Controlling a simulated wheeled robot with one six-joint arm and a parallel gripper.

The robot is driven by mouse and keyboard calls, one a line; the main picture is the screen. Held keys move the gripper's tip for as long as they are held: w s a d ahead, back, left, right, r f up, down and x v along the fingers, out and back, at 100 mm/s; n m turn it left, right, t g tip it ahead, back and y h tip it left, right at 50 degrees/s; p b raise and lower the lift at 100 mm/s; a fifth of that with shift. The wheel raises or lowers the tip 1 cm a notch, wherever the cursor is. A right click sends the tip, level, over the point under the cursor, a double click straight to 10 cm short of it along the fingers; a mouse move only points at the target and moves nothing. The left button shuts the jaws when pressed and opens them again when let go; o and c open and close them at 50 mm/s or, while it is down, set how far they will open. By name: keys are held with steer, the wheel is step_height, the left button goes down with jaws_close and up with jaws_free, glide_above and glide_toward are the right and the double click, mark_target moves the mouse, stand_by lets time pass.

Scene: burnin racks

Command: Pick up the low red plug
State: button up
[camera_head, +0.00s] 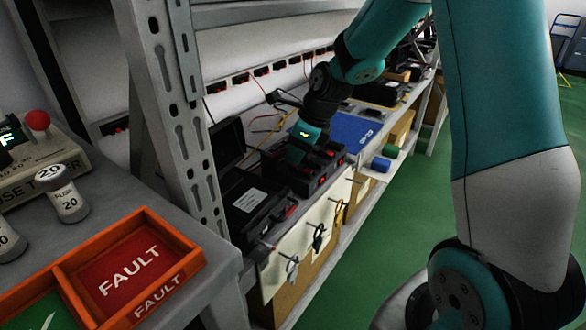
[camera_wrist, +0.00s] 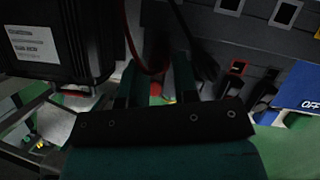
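My gripper (camera_wrist: 155,78) shows in the wrist view as two dark teal fingers standing apart. A red cable (camera_wrist: 146,70) loops down at the gap between them; I see nothing clearly clamped. In the head view my gripper (camera_head: 298,150) points down behind a row of black blocks with red parts (camera_head: 318,172) on the shelf, its fingertips hidden. A red-rimmed piece (camera_wrist: 238,68) lies right of the fingers in the wrist view. Which red part is the low plug I cannot tell; the wrist view is dark.
An open black case (camera_head: 250,205) stands left of the gripper; a labelled black box (camera_wrist: 55,45) fills the wrist view's left. A blue "OFF" panel (camera_wrist: 300,92) lies to the right. A metal rack post (camera_head: 180,110) and an orange FAULT tray (camera_head: 185,245) are nearer.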

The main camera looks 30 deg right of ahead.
steer(key=shift+x, duration=0.85)
steer(key=shift+c, duration=0.2)
steer(key=c, duration=0.4)
steer(key=shift+o, duration=0.2)
steer(key=shift+r, duration=0.1)
